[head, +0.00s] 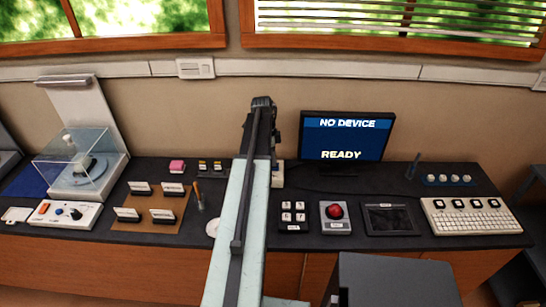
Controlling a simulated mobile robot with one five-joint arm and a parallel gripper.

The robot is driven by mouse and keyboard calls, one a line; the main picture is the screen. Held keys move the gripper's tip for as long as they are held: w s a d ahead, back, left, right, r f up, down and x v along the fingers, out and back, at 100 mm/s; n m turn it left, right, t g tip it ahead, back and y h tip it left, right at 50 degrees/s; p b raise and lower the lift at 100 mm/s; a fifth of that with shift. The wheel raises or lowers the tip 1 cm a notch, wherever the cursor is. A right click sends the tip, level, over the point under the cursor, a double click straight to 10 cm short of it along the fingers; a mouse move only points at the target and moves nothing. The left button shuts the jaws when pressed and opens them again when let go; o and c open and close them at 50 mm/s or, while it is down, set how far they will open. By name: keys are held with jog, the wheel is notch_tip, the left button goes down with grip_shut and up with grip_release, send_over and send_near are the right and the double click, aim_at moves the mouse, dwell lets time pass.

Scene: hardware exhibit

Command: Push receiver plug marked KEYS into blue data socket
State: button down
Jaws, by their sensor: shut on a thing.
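My arm reaches forward over the middle of the desk. The dark end of the arm, with part of my gripper (274,140), shows just left of the monitor. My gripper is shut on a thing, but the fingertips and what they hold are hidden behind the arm. A pale box (278,175) shows partly at the arm's right edge, below the gripper; I cannot tell whether it bears the blue data socket. No plug marked KEYS can be made out. Two small dark pieces with yellowish marks (211,167) stand left of the arm. The monitor (346,137) reads "NO DEVICE" and "READY".
A clear case (75,160) stands farther left. To the right are a black key block (293,217), a red button (336,211), a dark pad (389,219) and a white keyboard (472,216).

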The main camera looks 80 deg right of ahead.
jog(key=shift+f, duration=0.25)
jog(key=c, duration=1.3)
grip_release()
jog(key=shift+c, duration=0.2)
jog(key=o, duration=0.5)
notch_tip(320, 180, up, 7)
jog(key=p, duration=0.7)
jog(key=shift+r, duration=0.1)
